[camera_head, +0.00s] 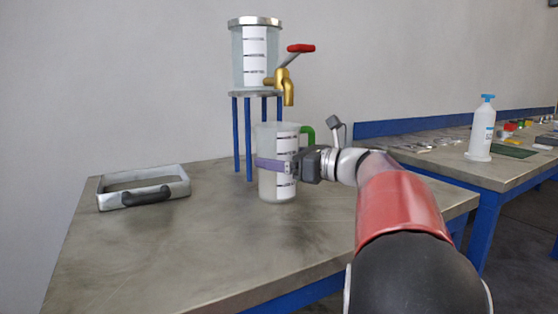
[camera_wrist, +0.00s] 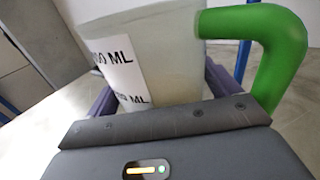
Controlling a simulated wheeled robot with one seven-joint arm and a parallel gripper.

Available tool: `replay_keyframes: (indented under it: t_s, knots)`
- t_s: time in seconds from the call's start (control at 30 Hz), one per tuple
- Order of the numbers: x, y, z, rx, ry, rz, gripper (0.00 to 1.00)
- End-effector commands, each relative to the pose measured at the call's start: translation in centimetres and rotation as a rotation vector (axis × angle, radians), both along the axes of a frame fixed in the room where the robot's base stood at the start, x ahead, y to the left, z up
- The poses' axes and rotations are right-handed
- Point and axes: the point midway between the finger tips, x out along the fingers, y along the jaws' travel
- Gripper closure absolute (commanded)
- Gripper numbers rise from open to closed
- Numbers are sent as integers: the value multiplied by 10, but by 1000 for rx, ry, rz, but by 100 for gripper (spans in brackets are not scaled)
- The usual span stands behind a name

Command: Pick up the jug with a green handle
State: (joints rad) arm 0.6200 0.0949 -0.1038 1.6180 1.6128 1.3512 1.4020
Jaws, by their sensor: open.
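The jug (camera_head: 278,187) is a clear, whitish measuring jug with a printed volume scale and a green handle (camera_head: 308,135). It stands upright on the table in front of the blue-legged stand. My gripper (camera_head: 268,164) reaches in from the right at about mid-height of the jug, below the handle. Its jaws are open, with the purple fingers on either side of the jug's body. In the wrist view the jug (camera_wrist: 165,60) fills the space between the fingers, and the green handle (camera_wrist: 275,45) arches at the right, outside them. The lower jug is hidden by my gripper there.
A clear dispenser (camera_head: 255,55) with a brass tap (camera_head: 286,85) and red lever sits on a stand (camera_head: 236,135) behind and above the jug. A metal frame with a black handle (camera_head: 170,174) lies at left. A white bottle (camera_head: 482,130) stands on another table. The front table (camera_head: 170,260) is clear.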

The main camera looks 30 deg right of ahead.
Motion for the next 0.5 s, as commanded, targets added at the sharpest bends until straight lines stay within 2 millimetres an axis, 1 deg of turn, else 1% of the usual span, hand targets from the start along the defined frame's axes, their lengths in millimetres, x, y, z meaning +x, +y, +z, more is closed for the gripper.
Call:
replay_keyframes:
  t_s: [0.2,0.23,0.5]
  knots:
    - [1,1,0,0,0,-1,12]
    - [1,1,0,0,0,-1,13]
    - [1,1,1,0,-3,-1,48]
